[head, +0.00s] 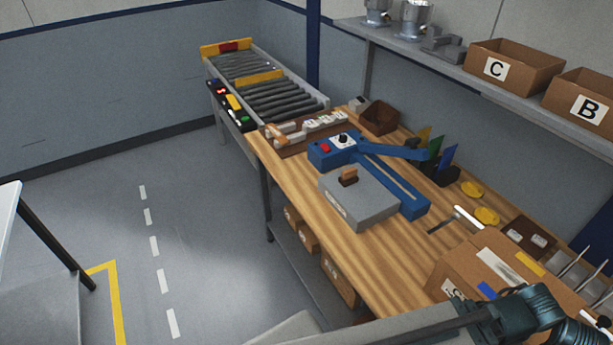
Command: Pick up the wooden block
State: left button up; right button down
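A small brown wooden block (348,176) sits on top of a grey box-shaped fixture (358,200) on the wooden workbench (310,216). A darker part shows at its base, too small to make out. Part of my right arm shows at the lower right, well in front of the block and apart from it. I do not see the fingertips of either gripper, and nothing of mine touches the block.
A blue lever device (400,193) lies right behind the grey fixture. A cardboard box (470,264) stands at the bench's near right. A shelf (400,46) with open boxes overhangs the back. A roller conveyor (280,98) adjoins the far end.

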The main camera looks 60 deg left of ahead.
aim_at(349, 176)
jog(key=u, duration=1.65)
